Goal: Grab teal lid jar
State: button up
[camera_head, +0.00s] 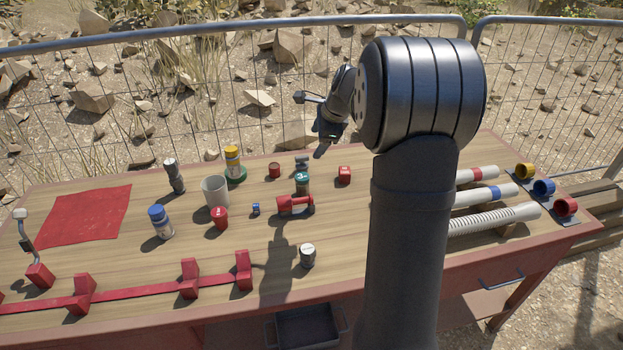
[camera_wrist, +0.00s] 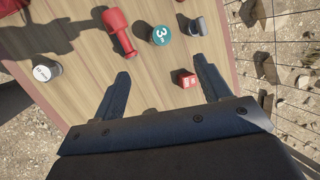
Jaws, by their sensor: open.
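The teal lid jar (camera_head: 302,183) stands upright on the wooden workbench, behind a red dumbbell-shaped object (camera_head: 294,204). In the wrist view its round teal lid (camera_wrist: 160,35), marked with a white 3, shows from above, beyond the fingertips and roughly midway between them. My gripper (camera_wrist: 162,68) is open with nothing held. In the head view my gripper (camera_head: 316,122) hangs above the back edge of the bench, behind and above the jar, apart from it. The jar's lower front is partly hidden by the red object.
A red can (camera_head: 274,170) is to the left. A white-topped jar (camera_head: 307,256) is nearer the front. A wire fence (camera_head: 250,100) runs behind the bench.

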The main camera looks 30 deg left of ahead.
notch_tip(320, 180, down, 6)
jog(key=s+a+m+t+y, duration=0.2)
jog(key=m, duration=0.6)
jog(key=m+t, duration=0.2)
jog(key=m, duration=0.5)
send_near(301, 182)
jog(key=x, duration=0.9)
jog(key=w+x, duration=0.1)
jog(key=x, duration=0.4)
jog(key=shift+w+f, duration=0.15)
jog(key=shift+w, duration=0.1)
jog(key=shift+d, duration=0.1)
jog(key=shift+c, duration=0.4)
jog(key=c, duration=1.1)
